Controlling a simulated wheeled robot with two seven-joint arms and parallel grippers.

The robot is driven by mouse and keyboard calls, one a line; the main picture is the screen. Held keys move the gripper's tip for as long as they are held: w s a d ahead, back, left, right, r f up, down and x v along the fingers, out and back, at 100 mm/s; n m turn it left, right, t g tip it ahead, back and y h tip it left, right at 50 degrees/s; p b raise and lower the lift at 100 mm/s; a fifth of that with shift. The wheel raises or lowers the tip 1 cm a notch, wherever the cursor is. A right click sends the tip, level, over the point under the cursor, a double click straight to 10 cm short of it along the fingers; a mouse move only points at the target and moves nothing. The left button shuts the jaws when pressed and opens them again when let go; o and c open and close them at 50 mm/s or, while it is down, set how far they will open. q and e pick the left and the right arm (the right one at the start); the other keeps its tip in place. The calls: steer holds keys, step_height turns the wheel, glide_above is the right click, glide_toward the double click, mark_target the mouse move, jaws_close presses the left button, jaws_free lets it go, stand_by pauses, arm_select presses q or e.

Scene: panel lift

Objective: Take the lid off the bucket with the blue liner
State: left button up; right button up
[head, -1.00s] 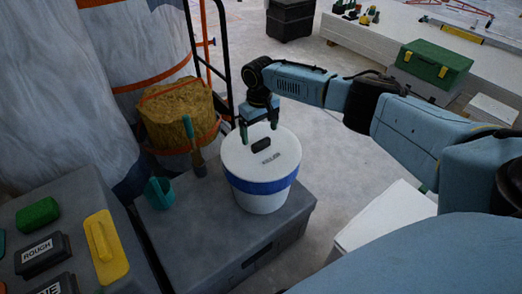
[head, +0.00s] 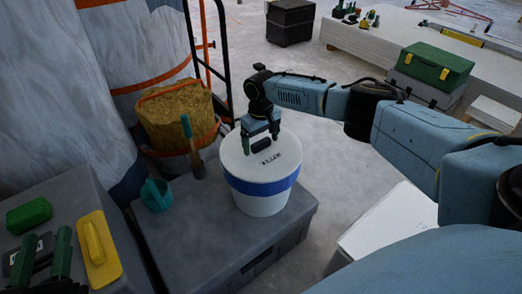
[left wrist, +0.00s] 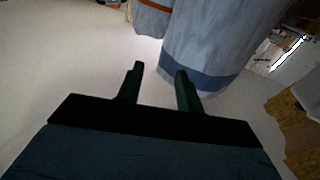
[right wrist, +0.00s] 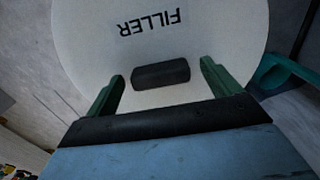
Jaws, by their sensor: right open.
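The white bucket (head: 258,203) with a blue band (head: 262,187) stands upright on a grey case. Its white lid (head: 284,145), marked FILLER, is on it, and the lid also shows in the right wrist view (right wrist: 85,55). The lid's dark handle (right wrist: 160,75) lies between the fingers of my right gripper (right wrist: 163,72). These fingers are open, with gaps on both sides of the handle. In the head view my right gripper (head: 261,145) is low over the lid. My left gripper (head: 44,256) is open and empty at the lower left; it also shows in the left wrist view (left wrist: 160,72).
The grey case (head: 190,240) also holds a teal cup (head: 157,195). A trowel (head: 191,145) stands behind it by a yellowish bale (head: 177,118). At left, another grey case holds a green block (head: 29,215) and a yellow float (head: 98,252).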

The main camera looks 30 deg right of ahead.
steer(key=c, duration=1.1)
steer(key=shift+r, duration=0.2)
